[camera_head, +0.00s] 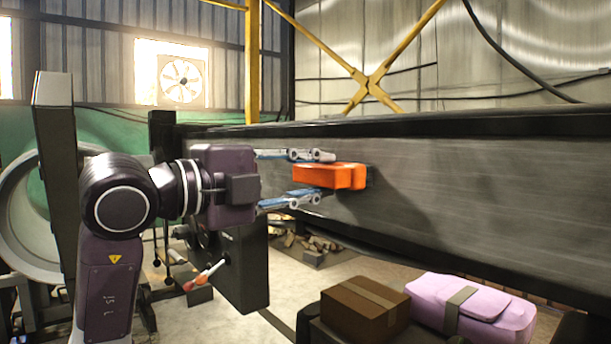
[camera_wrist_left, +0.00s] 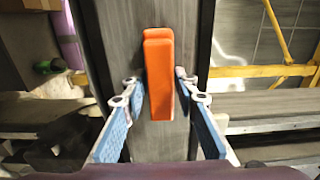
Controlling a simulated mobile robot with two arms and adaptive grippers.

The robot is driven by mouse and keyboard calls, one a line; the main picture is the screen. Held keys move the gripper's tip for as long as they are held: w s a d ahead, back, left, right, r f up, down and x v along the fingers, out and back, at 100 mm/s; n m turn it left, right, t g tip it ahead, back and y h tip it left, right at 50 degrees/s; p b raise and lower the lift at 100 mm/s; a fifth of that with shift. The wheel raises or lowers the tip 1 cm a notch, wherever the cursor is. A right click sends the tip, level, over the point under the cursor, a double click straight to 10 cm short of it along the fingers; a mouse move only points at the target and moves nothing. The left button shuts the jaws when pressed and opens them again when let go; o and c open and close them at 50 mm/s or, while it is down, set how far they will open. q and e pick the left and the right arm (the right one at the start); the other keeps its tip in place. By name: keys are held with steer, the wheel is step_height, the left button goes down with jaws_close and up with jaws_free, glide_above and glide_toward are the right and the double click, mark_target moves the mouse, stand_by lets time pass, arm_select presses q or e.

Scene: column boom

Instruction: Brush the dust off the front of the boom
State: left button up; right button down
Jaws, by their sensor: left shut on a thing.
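The boom (camera_head: 480,185) is a long grey beam with a dark top edge, running from the middle to the right in the head view. Its grey front also shows behind the brush in the left wrist view (camera_wrist_left: 115,25). My left gripper (camera_head: 322,177) is shut on an orange brush (camera_head: 325,175), one blue-padded finger on each side. The brush's dark far end is at the boom's front; I cannot tell whether it touches. In the left wrist view the brush (camera_wrist_left: 160,75) stands upright between the fingers. I cannot make out distinct dust. My right gripper is out of view.
A brown box (camera_head: 365,308) and a pink bag (camera_head: 470,305) stand below the boom in front. A dark block with a red-and-white lever (camera_head: 205,275) is under my left arm. Wood scraps (camera_head: 315,246) lie on the floor behind. Yellow bracing (camera_head: 370,85) stands at the back wall.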

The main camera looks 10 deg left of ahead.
arm_select(q)
steer(key=shift+s+d+b, duration=0.2)
steer(key=shift+s+d, duration=0.7)
steer(key=shift+d, duration=0.25)
steer(key=shift+s+d+b, duration=0.15)
steer(key=shift+s+d, duration=0.7)
steer(key=shift+d, duration=0.3)
steer(key=shift+s+d+b, duration=0.2)
steer(key=shift+s+d, duration=0.7)
steer(key=shift+d, duration=0.25)
steer(key=s+d+b, duration=0.1)
steer(key=s+d, duration=0.1)
steer(key=s+d+b, duration=0.1)
steer(key=s+d, duration=0.1)
steer(key=d, duration=0.1)
steer(key=shift+s+d, duration=0.2)
steer(key=shift+d, duration=0.1)
steer(key=shift+a, duration=0.1)
steer(key=b+v, duration=0.3)
steer(key=v, duration=0.2)
steer(key=shift+s+a, duration=0.25)
steer(key=shift+s, duration=0.05)
steer(key=shift+s+a, duration=0.1)
